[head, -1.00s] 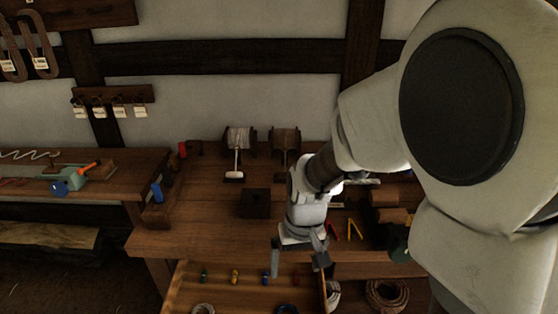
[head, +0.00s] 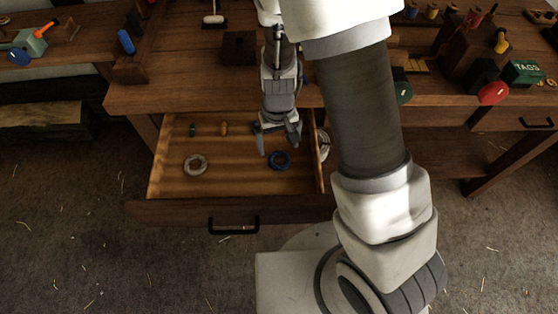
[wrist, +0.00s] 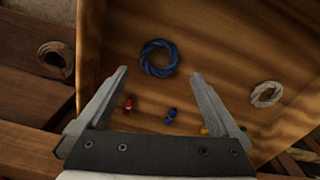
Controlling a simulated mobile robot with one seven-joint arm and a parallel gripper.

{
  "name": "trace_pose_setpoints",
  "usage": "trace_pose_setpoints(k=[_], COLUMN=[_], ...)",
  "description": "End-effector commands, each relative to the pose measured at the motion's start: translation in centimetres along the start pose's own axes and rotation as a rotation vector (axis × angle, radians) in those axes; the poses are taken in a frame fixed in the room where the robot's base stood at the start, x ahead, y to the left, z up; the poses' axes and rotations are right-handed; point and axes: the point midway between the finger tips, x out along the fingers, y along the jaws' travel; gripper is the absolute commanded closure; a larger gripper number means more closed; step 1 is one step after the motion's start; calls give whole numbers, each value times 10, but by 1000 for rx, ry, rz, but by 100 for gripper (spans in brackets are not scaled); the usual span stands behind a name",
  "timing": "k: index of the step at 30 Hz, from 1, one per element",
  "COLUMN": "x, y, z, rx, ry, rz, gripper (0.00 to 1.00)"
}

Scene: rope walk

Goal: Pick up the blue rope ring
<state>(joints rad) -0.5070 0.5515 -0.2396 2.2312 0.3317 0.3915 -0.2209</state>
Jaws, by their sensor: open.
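The blue rope ring (head: 272,163) lies flat on the floor of the open wooden drawer (head: 232,183), toward its right side. It also shows whole in the wrist view (wrist: 147,65), just past and between the fingertips. My gripper (head: 280,145) is open and empty, pointing down over the drawer. In the wrist view its two fingers (wrist: 160,74) stand wide apart, one to each side below the ring. It appears above the ring and not touching it.
A pale rope ring (head: 187,165) lies at the drawer's left. Several small coloured pegs, including a yellow one (head: 224,128), lie toward the drawer's back. The workbench (head: 180,97) stands behind, with a dark block (head: 239,47). Another rope coil (wrist: 43,60) lies outside the drawer.

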Motion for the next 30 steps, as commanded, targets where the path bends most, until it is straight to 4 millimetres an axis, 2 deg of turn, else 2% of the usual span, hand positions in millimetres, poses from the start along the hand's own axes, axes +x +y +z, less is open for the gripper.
trace_pose_setpoints(k=[5, 9, 14, 23, 30], x=[12, 35, 54, 57, 57], y=[0, 1, 1, 1, 1], z=[0, -2, -3, -4, -3], rx=[-1, -1, 0, 0, -1], ry=[-1, -3, -1, 1, 1], rz=[1, 1, 0, 0, 0], gripper=[0, 0, 0, 0, 41])
